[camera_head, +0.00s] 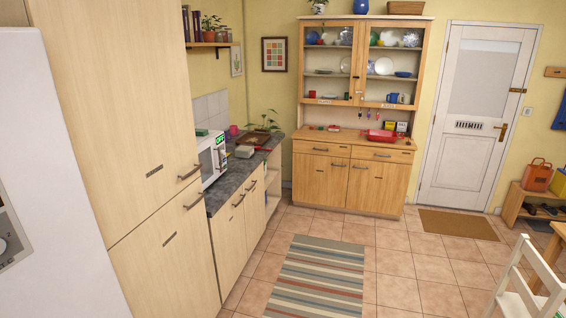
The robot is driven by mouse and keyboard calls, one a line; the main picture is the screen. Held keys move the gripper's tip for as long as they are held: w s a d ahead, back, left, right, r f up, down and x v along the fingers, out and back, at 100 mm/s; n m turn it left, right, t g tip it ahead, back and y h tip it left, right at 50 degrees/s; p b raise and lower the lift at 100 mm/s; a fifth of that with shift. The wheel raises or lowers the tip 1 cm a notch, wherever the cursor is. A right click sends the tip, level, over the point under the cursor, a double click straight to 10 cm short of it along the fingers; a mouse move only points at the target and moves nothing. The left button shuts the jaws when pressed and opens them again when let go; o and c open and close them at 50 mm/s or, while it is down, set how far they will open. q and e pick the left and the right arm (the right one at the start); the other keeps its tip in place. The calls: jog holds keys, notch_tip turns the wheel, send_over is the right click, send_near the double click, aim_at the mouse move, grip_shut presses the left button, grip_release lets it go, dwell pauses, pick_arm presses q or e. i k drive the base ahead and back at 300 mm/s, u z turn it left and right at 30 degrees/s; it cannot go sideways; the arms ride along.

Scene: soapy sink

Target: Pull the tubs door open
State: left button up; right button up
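Several cupboard doors carry small dark labels, and the lettering is too small to read, so I cannot tell which is the tubs door. The tall light-wood cupboard at the left has an upper door (115,100) and a lower door (165,275), both shut, with bar handles near their right edges. The low counter cupboards (230,240) beyond it have shut doors with bar handles. The wooden dresser at the back has two shut lower doors, left (319,182) and right (378,187), and glazed upper doors. Neither of my grippers is in view.
A striped rug (318,280) lies on the open tiled floor. A microwave (212,158) stands on the counter. A white door (476,120) with a brown mat (458,225) is at the back right. A white chair (525,285) stands front right.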

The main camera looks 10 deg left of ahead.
aim_at(226, 228)
jog(key=u, duration=0.35)
jog(key=i, duration=3.55)
jog(key=u, duration=0.55)
